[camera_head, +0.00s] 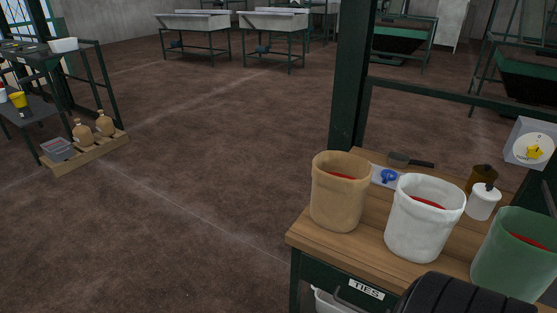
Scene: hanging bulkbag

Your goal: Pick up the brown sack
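A brown sack (340,197) stands upright and open-topped on the wooden table (313,238), at its left front corner. Its rim is rolled and something red shows inside. A white sack (421,222) stands to its right, and a green sack (513,258) stands farther right, partly cut off by the picture edge. Both also show red inside. Two small tied tan sacks, one (83,134) left of the other (105,124), stand on a low pallet at the far left. Neither of my grippers is in view.
Behind the sacks are a scoop (399,159), a white bottle (484,201), a brown container (482,178) and a scale-like box (533,143). A dark green post (352,80) rises behind the table. A black ribbed shape covers the front right. The floor left of the table is clear.

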